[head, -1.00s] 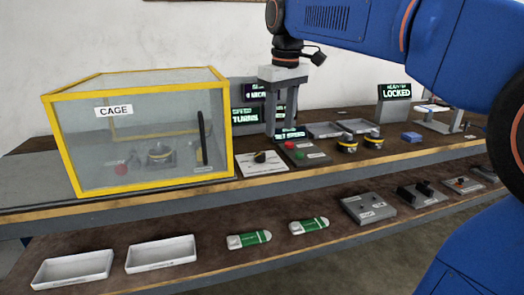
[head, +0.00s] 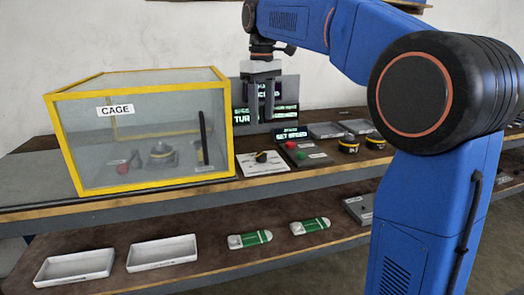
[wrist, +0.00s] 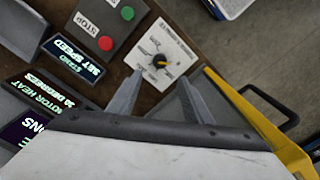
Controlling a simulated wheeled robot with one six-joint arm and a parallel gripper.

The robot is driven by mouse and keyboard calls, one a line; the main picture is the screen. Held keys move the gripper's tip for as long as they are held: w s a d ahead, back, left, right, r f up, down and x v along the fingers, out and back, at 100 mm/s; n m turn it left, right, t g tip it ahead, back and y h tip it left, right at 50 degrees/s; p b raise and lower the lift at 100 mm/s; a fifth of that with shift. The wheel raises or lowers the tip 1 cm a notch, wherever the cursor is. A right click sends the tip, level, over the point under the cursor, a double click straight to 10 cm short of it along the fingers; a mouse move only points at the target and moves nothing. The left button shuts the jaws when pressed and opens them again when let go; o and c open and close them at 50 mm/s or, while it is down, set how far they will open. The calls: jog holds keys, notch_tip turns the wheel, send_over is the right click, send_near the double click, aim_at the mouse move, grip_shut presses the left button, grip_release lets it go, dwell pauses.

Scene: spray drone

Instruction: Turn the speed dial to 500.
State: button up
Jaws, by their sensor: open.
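The speed dial is a black knob with a yellow pointer mark (wrist: 160,62) on a white labelled plate (wrist: 165,48). In the head view the dial (head: 262,157) sits on the upper bench just right of the cage. My gripper (head: 262,120) points down, above and behind the dial plate, in front of the screens. In the wrist view my gripper's two fingers (wrist: 155,100) are spread apart and empty, with the dial beyond their tips. The numbers around the dial are too small to read. A display labelled SET SPEED (wrist: 75,60) stands beside the plate.
The yellow-framed clear cage (head: 142,183) stands close left of the dial. A box with a red STOP button (wrist: 106,43) and a green button (wrist: 128,13) is on the other side. Screens stand behind. White trays (head: 162,253) lie on the lower shelf.

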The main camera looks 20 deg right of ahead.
aim_at(262, 154)
notch_tip(262, 154, down, 12)
jog(key=shift+f, duration=0.25)
dwell(0.4)
jog(key=c, duration=1.1)
